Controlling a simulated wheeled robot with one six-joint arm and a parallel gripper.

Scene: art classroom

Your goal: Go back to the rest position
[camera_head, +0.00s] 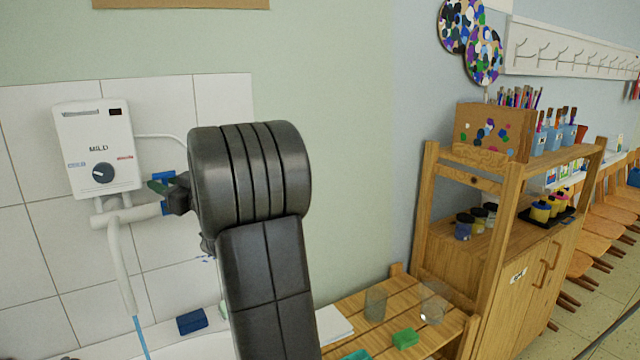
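My dark grey arm rises from the bottom centre of the head view, with its thick ribbed joint in the middle. My gripper (164,190) shows only in part at the left of that joint, in front of the tiled wall beside the water heater (98,148). Small blue and dark green parts show at its end, and I cannot tell which belong to the gripper. Its fingers are not clear, so I cannot tell whether it is open, shut or holding something.
A sink (210,345) with a blue sponge (192,321) lies below the heater and its pipe (120,260). A slatted wooden table (345,310) holds clear cups and a green sponge (405,338). A wooden cabinet (500,280) with paint jars and brushes stands right; floor shows beyond.

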